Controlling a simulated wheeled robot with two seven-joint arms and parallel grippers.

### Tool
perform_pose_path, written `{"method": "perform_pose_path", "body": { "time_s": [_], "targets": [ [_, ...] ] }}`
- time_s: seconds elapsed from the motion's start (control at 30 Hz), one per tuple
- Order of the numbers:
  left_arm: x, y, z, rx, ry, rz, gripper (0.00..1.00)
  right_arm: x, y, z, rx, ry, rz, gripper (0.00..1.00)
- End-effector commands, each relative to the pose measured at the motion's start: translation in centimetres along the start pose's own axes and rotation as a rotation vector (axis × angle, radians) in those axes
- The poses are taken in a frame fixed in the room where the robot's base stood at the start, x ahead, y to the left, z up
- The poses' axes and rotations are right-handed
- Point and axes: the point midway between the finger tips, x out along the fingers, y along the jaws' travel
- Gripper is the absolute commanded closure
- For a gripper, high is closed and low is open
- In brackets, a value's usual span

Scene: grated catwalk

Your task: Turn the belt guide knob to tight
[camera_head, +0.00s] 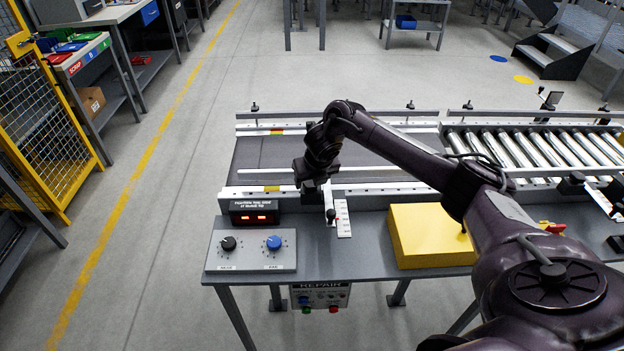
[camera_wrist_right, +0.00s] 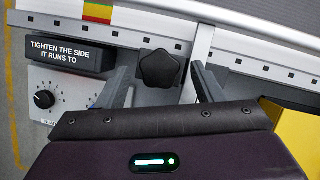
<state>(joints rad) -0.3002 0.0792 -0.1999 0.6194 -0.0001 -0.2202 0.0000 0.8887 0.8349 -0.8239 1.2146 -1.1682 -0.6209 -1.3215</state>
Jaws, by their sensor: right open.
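The black star-shaped knob (camera_wrist_right: 160,68), which looks like the belt guide knob, is at the front rail of the conveyor. In the right wrist view it sits between the two fingertips of my right gripper (camera_wrist_right: 163,82). The fingers are open, with gaps on both sides of the knob, and I see no contact. In the head view my right gripper (camera_head: 317,190) reaches down at the front rail, beside a white scale plate (camera_head: 343,218), and partly covers the knob's surroundings. No tight mark is legible. My left gripper is out of view.
A display box (camera_head: 254,212) reading "tighten the side it runs to" stands left of the gripper. Below it is a panel with a black dial (camera_head: 228,243) and a blue dial (camera_head: 273,242). A yellow box (camera_head: 430,236) lies right on the bench, under my arm.

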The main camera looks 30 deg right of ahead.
Motion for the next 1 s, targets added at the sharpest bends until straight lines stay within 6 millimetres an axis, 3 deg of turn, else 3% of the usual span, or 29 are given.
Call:
{"method": "perform_pose_path", "body": {
  "time_s": [0.3, 0.67, 1.0],
  "targets": [
    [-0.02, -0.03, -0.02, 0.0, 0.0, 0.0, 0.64, 0.47, 0.01, -0.03, -0.001, 0.0, 0.0, 0.39],
    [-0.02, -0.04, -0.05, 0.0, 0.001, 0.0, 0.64, 0.45, 0.0, -0.03, 0.0, 0.0, 0.0, 0.84],
    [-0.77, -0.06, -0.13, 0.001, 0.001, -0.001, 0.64, 0.27, 0.08, 0.04, 0.054, 0.0, -0.023, 0.84]
  ]
}}
